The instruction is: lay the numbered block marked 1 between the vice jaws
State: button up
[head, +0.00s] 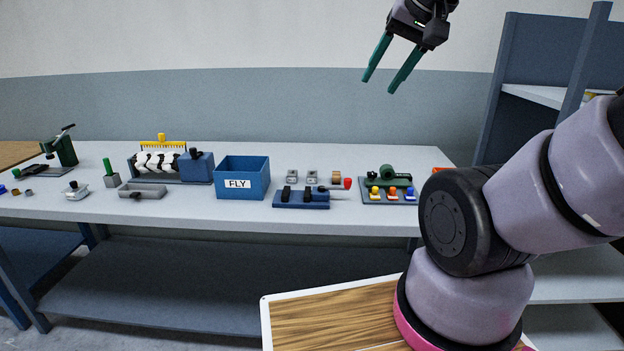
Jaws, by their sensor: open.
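My gripper (379,86) is high above the right part of the bench, with its two teal fingers apart and nothing between them. A blue base with two black upright blocks and a red-knobbed rod (301,198) looks like the vice; it stands on the bench right of centre. The gap between its black blocks looks empty. Behind it are two small grey blocks (292,176) and (312,177) and a tan block (336,177). Their markings are too small to read, so I cannot tell which block is marked 1. My gripper is well above them all.
A blue bin labelled FLY (242,178) stands left of the vice. Farther left are a striped roller unit (160,163) and a grey tool (142,191). A shelf rack (500,130) rises at right.

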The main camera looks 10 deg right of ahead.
aim_at(312, 174)
jog(key=i+j, duration=0.35)
jog(key=i, duration=0.15)
jog(key=i+j, duration=0.3)
jog(key=i, duration=0.25)
